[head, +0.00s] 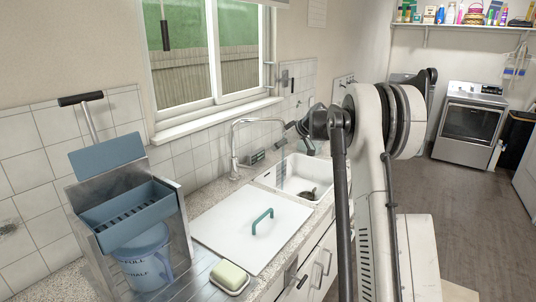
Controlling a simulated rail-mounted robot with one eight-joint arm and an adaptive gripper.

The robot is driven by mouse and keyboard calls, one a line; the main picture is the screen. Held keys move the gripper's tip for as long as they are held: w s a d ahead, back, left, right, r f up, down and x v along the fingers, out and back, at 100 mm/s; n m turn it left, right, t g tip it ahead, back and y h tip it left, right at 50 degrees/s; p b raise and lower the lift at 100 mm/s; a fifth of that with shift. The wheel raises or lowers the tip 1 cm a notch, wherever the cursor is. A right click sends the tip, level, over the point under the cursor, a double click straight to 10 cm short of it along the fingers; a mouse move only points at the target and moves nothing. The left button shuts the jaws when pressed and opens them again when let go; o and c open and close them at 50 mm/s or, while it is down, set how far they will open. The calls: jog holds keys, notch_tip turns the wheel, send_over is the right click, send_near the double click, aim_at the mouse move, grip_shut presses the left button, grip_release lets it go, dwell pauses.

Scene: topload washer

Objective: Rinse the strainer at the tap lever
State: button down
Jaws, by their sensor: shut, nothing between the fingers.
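A silver gooseneck tap (235,150) stands behind the white sink (316,172), with its spout over the basin. A pale streak below the spout looks like running water. A dark, small item (309,193) lies on the sink floor; I cannot tell whether it is the strainer or the drain. My gripper (300,138) is shut and empty, small and dark above the sink's back edge, close to the spout end. I cannot tell whether it touches the tap. The tap lever is not clearly distinguishable.
A white board (225,222) with a teal handle (262,221) covers the counter left of the sink. A soap bar (230,276) sits in front. A blue-grey trough (130,215) and blue bucket (145,258) stand at left. My arm hides the sink's right side.

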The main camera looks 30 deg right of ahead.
send_near(248, 167)
jog(key=f, duration=0.1)
jog(key=f+p, duration=0.1)
jog(key=f, duration=0.1)
jog(key=shift+w+d, duration=0.2)
jog(key=shift+d, duration=0.05)
dwell(0.3)
jog(key=shift+f+b, duration=0.6)
jog(key=shift+b, duration=0.05)
